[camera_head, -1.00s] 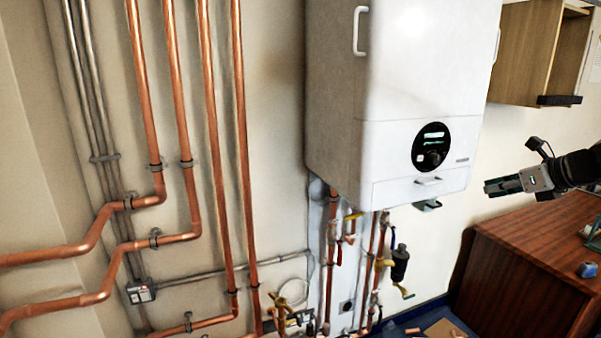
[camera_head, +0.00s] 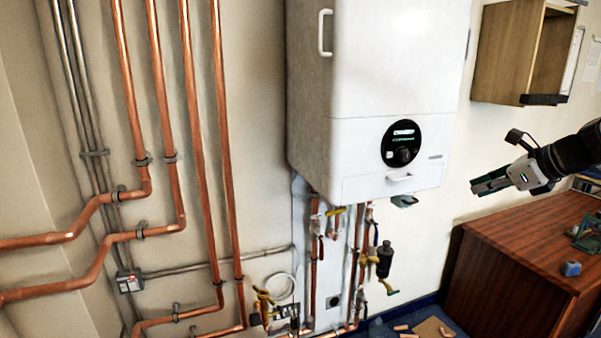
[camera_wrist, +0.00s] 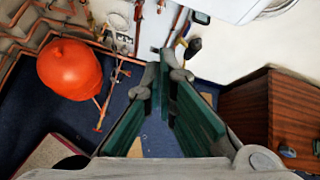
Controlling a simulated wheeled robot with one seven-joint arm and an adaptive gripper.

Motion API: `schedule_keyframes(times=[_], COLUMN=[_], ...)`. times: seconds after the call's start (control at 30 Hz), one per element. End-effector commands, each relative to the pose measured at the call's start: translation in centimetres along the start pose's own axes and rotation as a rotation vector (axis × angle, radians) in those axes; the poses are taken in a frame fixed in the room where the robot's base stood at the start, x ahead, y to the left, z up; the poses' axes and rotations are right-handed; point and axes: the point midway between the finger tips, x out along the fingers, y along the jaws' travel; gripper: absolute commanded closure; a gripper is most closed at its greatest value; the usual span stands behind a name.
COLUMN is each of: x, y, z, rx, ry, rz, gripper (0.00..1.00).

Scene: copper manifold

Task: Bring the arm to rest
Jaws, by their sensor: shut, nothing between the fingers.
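My gripper (camera_head: 473,188) is at the right of the head view, in the air to the right of the white boiler's lower part and above the wooden cabinet. It points left and slightly down. In the wrist view its two green-padded fingers (camera_wrist: 165,62) lean together toward their tips, shut and empty. My arm runs up and out of the head view at the right edge. No contact with the boiler (camera_head: 375,80) or the cabinet shows.
A wooden cabinet (camera_head: 475,275) stands below my arm, with a blue item (camera_head: 571,268) on top. An open wall shelf (camera_head: 505,55) hangs above. Copper pipes (camera_head: 190,150) cover the left wall. An orange rounded vessel (camera_wrist: 69,69) shows in the wrist view.

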Motion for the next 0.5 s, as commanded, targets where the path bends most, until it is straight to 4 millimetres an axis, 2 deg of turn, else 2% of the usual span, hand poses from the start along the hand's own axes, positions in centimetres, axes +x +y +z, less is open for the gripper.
schedule_keyframes(times=[0.27, 0.4, 0.5], x=[-1.6, -3.5, -5.3], y=[8.1, 14.5, 19.3], z=[3.0, 4.1, 4.1], rx=[-0.389, -0.719, -0.985], ry=[0.082, 0.137, 0.174], rz=[0.087, 0.161, 0.221], gripper=[1.0, 1.0, 1.0])
